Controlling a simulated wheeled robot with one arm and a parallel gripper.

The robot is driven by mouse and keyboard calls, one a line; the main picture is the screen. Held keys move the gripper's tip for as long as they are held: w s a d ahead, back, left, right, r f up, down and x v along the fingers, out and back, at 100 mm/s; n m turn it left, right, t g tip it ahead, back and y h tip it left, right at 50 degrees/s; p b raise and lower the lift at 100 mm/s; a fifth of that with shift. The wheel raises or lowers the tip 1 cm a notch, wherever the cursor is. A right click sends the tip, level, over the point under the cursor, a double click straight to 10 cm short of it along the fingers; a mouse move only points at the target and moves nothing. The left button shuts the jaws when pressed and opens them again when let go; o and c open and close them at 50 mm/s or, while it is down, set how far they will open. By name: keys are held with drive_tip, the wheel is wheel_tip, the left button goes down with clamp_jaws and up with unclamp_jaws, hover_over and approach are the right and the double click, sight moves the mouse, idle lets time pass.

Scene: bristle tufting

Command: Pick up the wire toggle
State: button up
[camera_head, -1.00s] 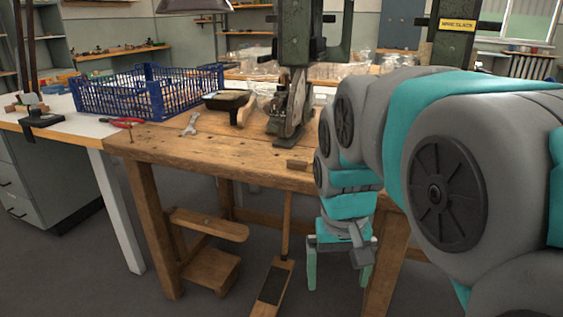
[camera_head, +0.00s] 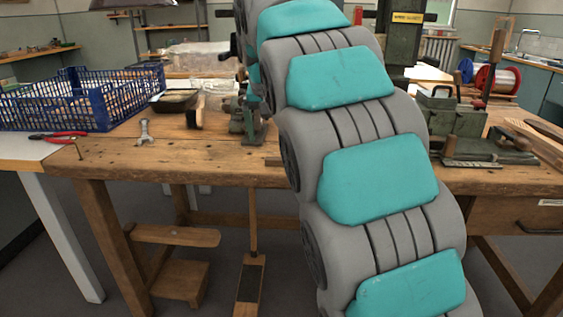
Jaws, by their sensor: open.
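A small wooden piece (camera_head: 273,161), which may be the wire toggle, lies near the front edge of the wooden bench (camera_head: 215,160). My arm partly covers its right end. I cannot make out any wire on it. My arm rises from the lower right to the top middle and covers much of the bench's middle. My gripper is out of sight, behind the arm or beyond the frame.
A dark machine (camera_head: 252,118) stands on the bench behind the wooden piece. A wrench (camera_head: 146,132), red pliers (camera_head: 58,137) and a blue crate (camera_head: 70,100) are to the left. A green metal device (camera_head: 455,115) and wire spools (camera_head: 497,79) are to the right.

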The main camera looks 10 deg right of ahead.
sight(275, 158)
drive_tip(key=shift+s+p+x, duration=0.2)
drive_tip(key=shift+p+x, duration=0.05)
drive_tip(key=shift+x, duration=1.55)
drive_tip(key=shift+s+p+x, duration=0.15)
drive_tip(key=shift+p+x, duration=0.1)
drive_tip(key=shift+x, duration=1.55)
drive_tip(key=shift+d+f, duration=0.15)
drive_tip(key=shift+c, duration=0.4)
drive_tip(key=c, duration=1.3)
